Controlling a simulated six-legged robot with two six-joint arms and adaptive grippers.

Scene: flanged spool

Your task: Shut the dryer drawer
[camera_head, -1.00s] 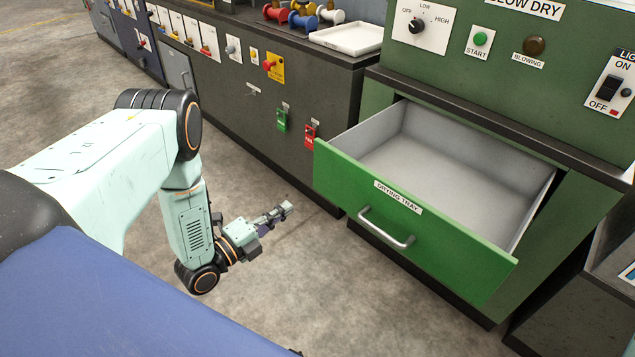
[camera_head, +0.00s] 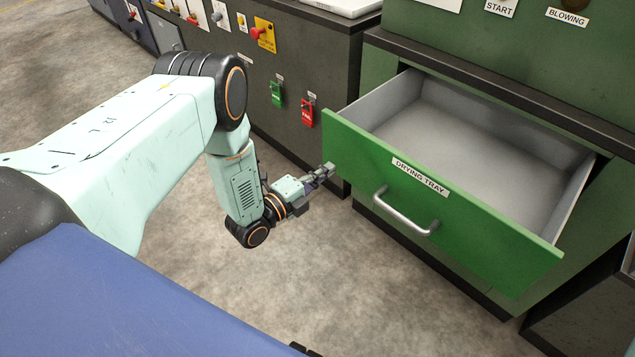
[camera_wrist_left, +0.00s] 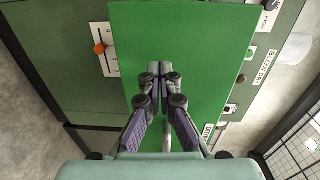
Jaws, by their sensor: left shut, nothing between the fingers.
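The dryer drawer (camera_head: 450,207), with a green front labelled DRYING TRAY and a silver bar handle (camera_head: 405,212), is pulled out of the green cabinet. Its grey inside (camera_head: 450,135) is empty. My left gripper (camera_head: 329,169) is shut and empty, close to the left end of the drawer front. In the left wrist view the shut fingertips (camera_wrist_left: 161,70) point at the green drawer front (camera_wrist_left: 205,45); I cannot tell whether they touch it. The handle (camera_wrist_left: 168,138) shows partly behind the fingers there. My right gripper is not in view.
The green cabinet (camera_head: 480,50) stands behind the drawer. A dark cabinet (camera_head: 325,60) with a green tag (camera_head: 277,94) and a red tag (camera_head: 307,112) stands to its left. The concrete floor (camera_head: 330,270) before the drawer is clear.

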